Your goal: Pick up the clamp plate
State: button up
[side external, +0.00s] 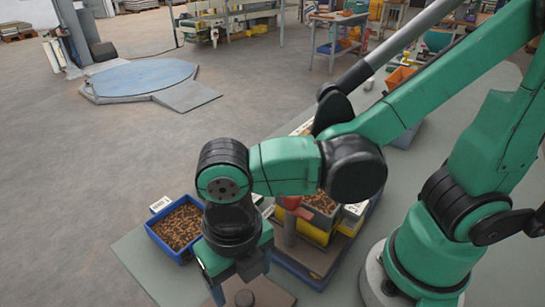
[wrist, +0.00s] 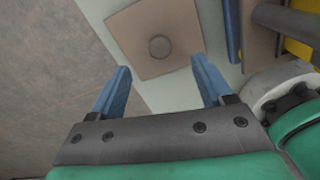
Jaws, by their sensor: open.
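The clamp plate appears to be the square brown plate with a round knob in its middle; it lies flat on the pale table top in the wrist view (wrist: 178,22). In the side view part of it (side external: 272,291) shows at the bottom edge, below my gripper (side external: 238,285). In the wrist view my gripper (wrist: 160,65) is open, with two blue fingers apart and nothing between them. The knob (wrist: 159,46) lies just beyond the fingertips, roughly midway between them. The height gap between fingers and plate is hard to tell.
A blue bin of brown pellets (side external: 180,226) stands left of my gripper. The table's edge drops to the floor (wrist: 45,70) at left in the wrist view.

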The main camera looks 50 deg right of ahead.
aim_at(245, 298)
jog(key=shift+f, duration=2.6)
grip_shut()
